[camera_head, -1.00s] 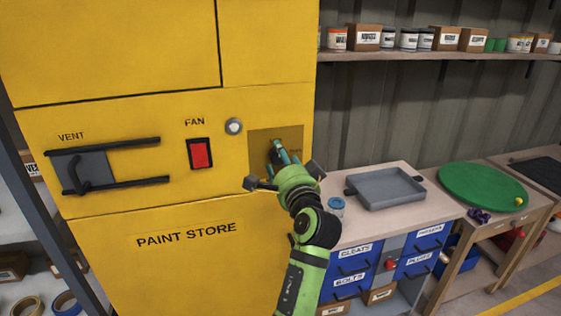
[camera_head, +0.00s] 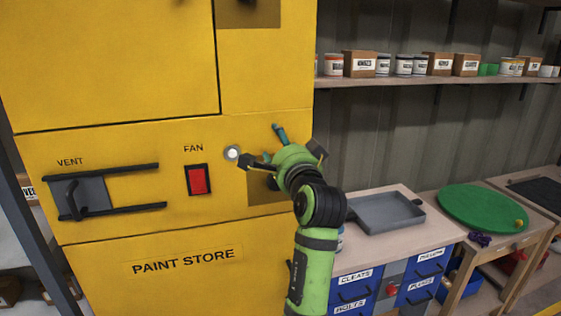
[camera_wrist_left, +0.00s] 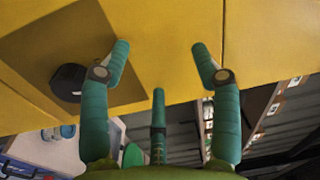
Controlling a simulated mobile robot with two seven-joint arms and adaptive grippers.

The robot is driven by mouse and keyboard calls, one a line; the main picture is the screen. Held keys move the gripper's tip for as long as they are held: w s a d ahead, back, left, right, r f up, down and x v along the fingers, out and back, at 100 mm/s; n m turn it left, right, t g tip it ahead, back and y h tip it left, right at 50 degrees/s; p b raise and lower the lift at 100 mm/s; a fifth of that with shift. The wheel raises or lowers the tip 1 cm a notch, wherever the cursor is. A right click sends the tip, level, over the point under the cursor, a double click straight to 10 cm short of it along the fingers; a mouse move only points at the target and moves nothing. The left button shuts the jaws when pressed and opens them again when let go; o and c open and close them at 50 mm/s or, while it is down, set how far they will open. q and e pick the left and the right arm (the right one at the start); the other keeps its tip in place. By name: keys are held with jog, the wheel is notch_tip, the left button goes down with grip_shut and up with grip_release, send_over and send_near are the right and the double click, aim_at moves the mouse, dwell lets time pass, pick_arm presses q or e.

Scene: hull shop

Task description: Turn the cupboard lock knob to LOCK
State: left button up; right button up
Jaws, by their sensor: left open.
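A brown plate (camera_head: 264,195) is set in the yellow cupboard front, right of the fan switch. My left gripper (camera_head: 273,146) is in front of its upper part and hides most of it. In the left wrist view a round black knob (camera_wrist_left: 68,81) stands on a brown plate (camera_wrist_left: 85,50), left of my spread teal fingers (camera_wrist_left: 160,70). The gripper is open and empty, with the knob outside its fingers. The knob's LOCK marking and setting cannot be read. My right gripper is not in view.
The cupboard front has a red fan switch (camera_head: 197,180), a round white button (camera_head: 232,153) and a vent handle (camera_head: 110,205). Another brown plate (camera_head: 245,14) shows at the top edge. A bench with a grey tray (camera_head: 385,213) stands to the right.

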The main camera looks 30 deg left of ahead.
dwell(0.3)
pick_arm(q)
jog(key=shift+d+m+p, duration=0.1)
jog(key=shift+m+p, duration=0.25)
jog(key=shift+m, duration=0.05)
jog(key=m+p, duration=1)
jog(key=m, duration=1.1)
send_near(277, 185)
jog(key=a, duration=0.2)
jog(key=shift+h, duration=0.4)
jog(key=x, duration=0.2)
jog(key=p+x, duration=0.1)
jog(key=x, duration=0.4)
jog(key=shift+w+d+r, duration=0.3)
jog(key=shift+w, duration=0.15)
